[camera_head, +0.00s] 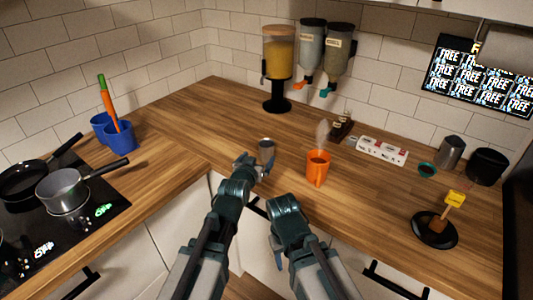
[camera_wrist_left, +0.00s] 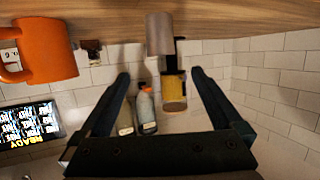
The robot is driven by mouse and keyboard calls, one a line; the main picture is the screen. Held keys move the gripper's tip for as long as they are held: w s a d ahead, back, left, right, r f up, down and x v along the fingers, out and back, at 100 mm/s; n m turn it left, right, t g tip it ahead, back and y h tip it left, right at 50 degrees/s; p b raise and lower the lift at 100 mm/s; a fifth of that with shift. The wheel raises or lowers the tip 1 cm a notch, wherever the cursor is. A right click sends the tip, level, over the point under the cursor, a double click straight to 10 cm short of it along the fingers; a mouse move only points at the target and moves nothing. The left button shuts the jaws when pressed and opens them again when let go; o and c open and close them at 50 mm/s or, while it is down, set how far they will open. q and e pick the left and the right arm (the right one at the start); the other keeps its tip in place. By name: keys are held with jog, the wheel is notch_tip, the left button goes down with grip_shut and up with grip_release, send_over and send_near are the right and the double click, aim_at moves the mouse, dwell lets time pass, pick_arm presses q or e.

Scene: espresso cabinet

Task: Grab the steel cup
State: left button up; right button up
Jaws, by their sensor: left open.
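A small steel cup (camera_head: 266,146) stands on the wooden counter left of the orange mug, just beyond my left gripper (camera_head: 255,165). In the left wrist view, which is upside down, the steel cup (camera_wrist_left: 160,35) shows at the top middle. There my left gripper (camera_wrist_left: 160,75) is open, with the cup ahead and roughly centred between its fingers, and nothing held. The fingers hide the cup's lower part in the head view. My right gripper (camera_head: 277,250) hangs low in front of the counter edge; its jaws are not clear.
A steaming orange mug (camera_head: 318,170) stands close to the right of the cup. Dispensers (camera_head: 278,55) are at the back. A metal pitcher (camera_head: 450,152), a dark canister (camera_head: 487,166) and a black dish (camera_head: 434,231) are at right. Pans (camera_head: 68,190) sit on the hob at left.

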pick_arm(q)
jog(key=b, duration=0.3)
send_near(268, 141)
jog(key=shift+w+d+f, duration=0.15)
jog(key=shift+w+f, duration=0.3)
jog(key=shift+w, duration=0.15)
jog(key=shift+w+d+f, duration=0.15)
jog(key=shift+w+f, duration=0.3)
jog(key=shift+w, duration=0.1)
jog(key=shift+w+f, duration=0.1)
jog(key=b+x, duration=0.1)
jog(key=x, duration=0.1)
jog(key=b+x, duration=0.1)
jog(key=x, duration=0.2)
jog(key=shift+f, duration=0.35)
jog(key=shift+r, duration=0.1)
jog(key=shift+c, duration=0.4)
jog(key=c, duration=1.4)
jog(key=shift+r+p, duration=0.85)
jog(key=shift+p, duration=0.05)
notch_tip(268, 141, up, 2)
jog(key=shift+p, duration=1)
jog(key=s+r+p, duration=0.1)
jog(key=s, duration=1.5)
jog(key=shift+r, duration=0.2)
